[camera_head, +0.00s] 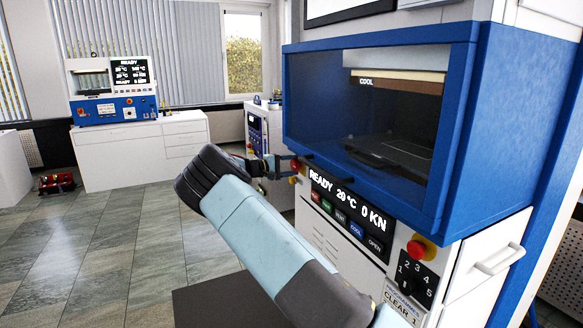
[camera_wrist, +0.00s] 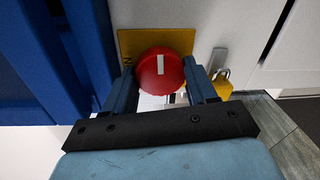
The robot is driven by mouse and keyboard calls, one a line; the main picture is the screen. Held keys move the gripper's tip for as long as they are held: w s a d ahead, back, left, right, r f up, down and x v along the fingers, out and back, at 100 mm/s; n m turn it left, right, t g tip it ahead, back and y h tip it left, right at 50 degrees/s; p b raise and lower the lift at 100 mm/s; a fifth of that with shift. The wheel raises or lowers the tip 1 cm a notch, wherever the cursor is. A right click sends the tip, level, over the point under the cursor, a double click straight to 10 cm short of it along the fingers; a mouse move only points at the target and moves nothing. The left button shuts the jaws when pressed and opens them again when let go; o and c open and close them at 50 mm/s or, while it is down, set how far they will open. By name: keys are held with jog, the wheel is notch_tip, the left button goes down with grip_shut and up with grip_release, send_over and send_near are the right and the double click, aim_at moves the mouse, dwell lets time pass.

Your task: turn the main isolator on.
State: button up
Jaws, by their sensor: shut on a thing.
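The main isolator is a round red knob (camera_wrist: 161,72) on a yellow plate (camera_wrist: 186,41), shown in the wrist view. A white mark on the knob points roughly upright in that picture. A dark letter like N shows at the plate's left edge; other lettering is hidden. My gripper (camera_wrist: 164,78) has one finger on each side of the knob and is shut on it. In the head view my gripper (camera_head: 287,164) reaches the far left side of the blue press (camera_head: 465,120), where the knob is too small and covered to read.
A yellow padlock (camera_wrist: 222,86) hangs right of the knob, close to the right finger. The press panel (camera_head: 350,207) has a display reading READY 20 °C 0 KN, several buttons and a red stop button (camera_head: 421,248). Another press (camera_head: 113,90) stands on a white bench.

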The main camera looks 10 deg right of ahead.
jog(key=shift+s+f+m, duration=0.15)
jog(key=shift+f+m, duration=0.15)
jog(key=shift+f, duration=0.05)
dwell(0.3)
jog(key=o, duration=1)
jog(key=shift+r, duration=0.15)
jog(key=shift+o, duration=0.2)
jog(key=f+v, duration=0.1)
jog(key=v, duration=1.2)
jog(key=shift+a+r, duration=0.4)
jog(key=shift+r, duration=0.05)
